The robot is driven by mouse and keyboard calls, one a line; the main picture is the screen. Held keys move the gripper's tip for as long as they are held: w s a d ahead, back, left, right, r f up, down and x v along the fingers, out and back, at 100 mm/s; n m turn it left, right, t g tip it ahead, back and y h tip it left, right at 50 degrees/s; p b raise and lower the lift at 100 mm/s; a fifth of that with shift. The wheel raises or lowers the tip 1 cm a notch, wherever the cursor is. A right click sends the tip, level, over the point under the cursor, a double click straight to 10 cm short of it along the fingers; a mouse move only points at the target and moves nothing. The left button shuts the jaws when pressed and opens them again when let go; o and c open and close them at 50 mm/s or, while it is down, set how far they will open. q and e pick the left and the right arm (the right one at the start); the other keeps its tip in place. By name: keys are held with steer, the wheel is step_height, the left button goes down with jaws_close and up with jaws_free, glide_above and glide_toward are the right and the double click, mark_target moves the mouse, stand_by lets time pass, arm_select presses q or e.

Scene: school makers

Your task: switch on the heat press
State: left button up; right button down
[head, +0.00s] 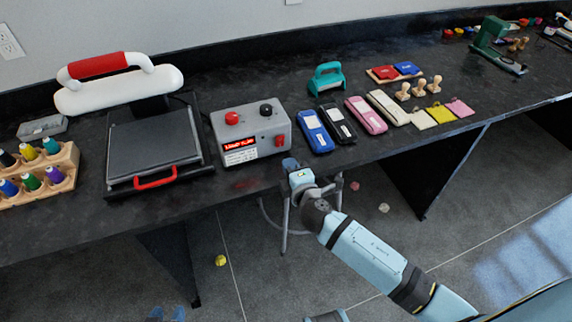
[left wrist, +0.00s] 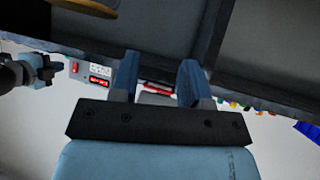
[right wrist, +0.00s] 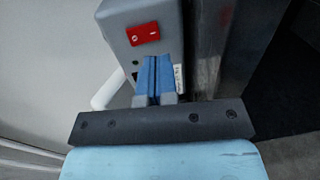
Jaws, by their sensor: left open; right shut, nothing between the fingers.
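The heat press has a black platen (head: 155,145) with a red front handle and a grey control box (head: 250,132) with a red knob, a black knob and a red display. A red rocker switch (head: 279,140) sits on the box's right side; the right wrist view shows it close up (right wrist: 143,33), with white marks. My right gripper (head: 290,163) is shut and empty, beside that side of the box. In its wrist view the fingertips (right wrist: 155,62) are just below the switch; contact cannot be told. My left gripper (left wrist: 157,72) is open and empty, low in front of the table.
A thread rack (head: 68,160) is on the left. Blue (head: 314,130), black and pink cases lie right of the box, near my right gripper. The table's front edge (head: 215,198) runs below the box.

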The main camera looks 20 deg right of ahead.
arm_select(q)
steer(key=shift+w+b, duration=0.45)
steer(key=shift+b, duration=0.05)
arm_select(e)
steer(key=s+f, duration=0.1)
steer(key=s, duration=0.7)
steer(key=shift+s+d+f, duration=0.15)
steer(key=shift+d+f, duration=0.1)
arm_select(q)
steer(key=shift+d+f, duration=0.1)
arm_select(e)
steer(key=s+f+m+g+y, duration=0.1)
steer(key=s+f+m+g, duration=0.25)
steer(key=s+m, duration=0.45)
steer(key=s+f+m+g+y, duration=0.25)
steer(key=s+f+m, duration=0.25)
steer(key=s+m, duration=0.25)
arm_select(q)
step_height(320, 180, up, 15)
steer(key=s+a+p, duration=0.1)
steer(key=p, duration=1.8)
steer(key=shift+a+f+m+t, duration=0.2)
steer(key=shift+m+t, duration=0.1)
arm_select(e)
step_height(320, 180, up, 15)
steer(key=d, duration=0.1)
steer(key=shift+s+d+f+h, duration=0.15)
steer(key=shift+s+f+h, duration=0.1)
steer(key=shift+h, duration=0.2)
